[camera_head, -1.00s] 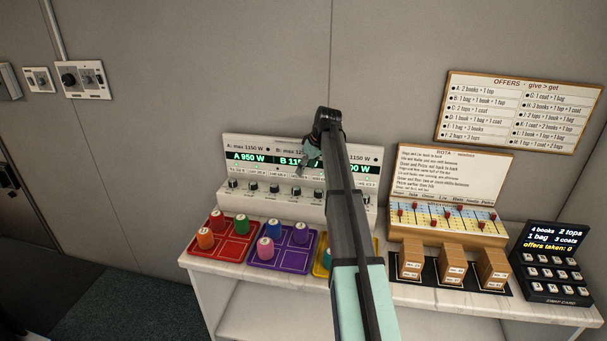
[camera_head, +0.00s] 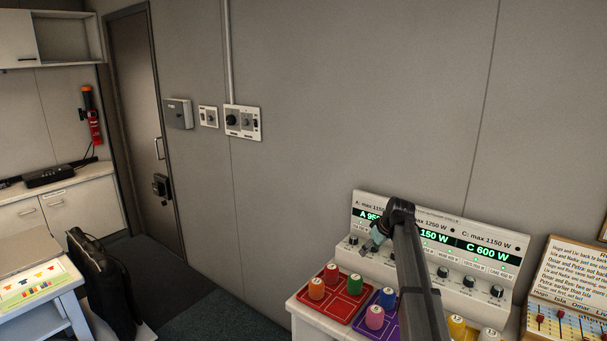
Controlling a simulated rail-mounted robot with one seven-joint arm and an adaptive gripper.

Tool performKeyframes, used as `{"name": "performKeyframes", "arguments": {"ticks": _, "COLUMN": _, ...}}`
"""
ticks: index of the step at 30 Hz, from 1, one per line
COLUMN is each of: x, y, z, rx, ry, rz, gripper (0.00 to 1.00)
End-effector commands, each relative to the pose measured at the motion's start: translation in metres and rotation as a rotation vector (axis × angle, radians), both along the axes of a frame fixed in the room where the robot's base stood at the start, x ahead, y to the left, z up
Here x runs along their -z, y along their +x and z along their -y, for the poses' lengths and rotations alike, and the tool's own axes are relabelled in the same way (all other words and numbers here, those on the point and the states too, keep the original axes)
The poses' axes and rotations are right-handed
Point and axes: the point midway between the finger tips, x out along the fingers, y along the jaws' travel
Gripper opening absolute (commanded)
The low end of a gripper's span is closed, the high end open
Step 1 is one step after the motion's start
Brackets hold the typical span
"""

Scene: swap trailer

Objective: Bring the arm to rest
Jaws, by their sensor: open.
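A wall plate (camera_head: 254,123) carries a large round black knob (camera_head: 231,120) on its left side and a smaller knob (camera_head: 246,121) to its right. My gripper (camera_head: 371,244) is open and empty, in front of the white power panel, well to the right of and below the wall plates. My arm hides part of the panel.
The white power panel (camera_head: 486,232) with green readouts and small knobs stands on the right counter. A red tray (camera_head: 336,312) and a purple tray hold coloured pegs before it. A grey box (camera_head: 178,114) and door (camera_head: 137,120) are left. The wall below the plates is clear.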

Motion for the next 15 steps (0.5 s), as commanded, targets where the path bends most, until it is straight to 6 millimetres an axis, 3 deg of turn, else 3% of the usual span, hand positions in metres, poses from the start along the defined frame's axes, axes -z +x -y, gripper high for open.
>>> {"name": "performKeyframes", "arguments": {"ticks": 1, "x": 0.013, "y": 0.001, "z": -0.040, "rx": -0.034, "ry": 0.004, "rz": 0.013, "gripper": 0.63}}
{"name": "performKeyframes", "arguments": {"ticks": 9, "x": 0.061, "y": -0.005, "z": -0.224, "rx": -0.179, "ry": 0.038, "rz": 0.103, "gripper": 0.63}}
{"name": "performKeyframes", "arguments": {"ticks": 15, "x": 0.102, "y": -0.040, "z": -0.339, "rx": -0.264, "ry": 0.068, "rz": 0.140, "gripper": 0.63}}
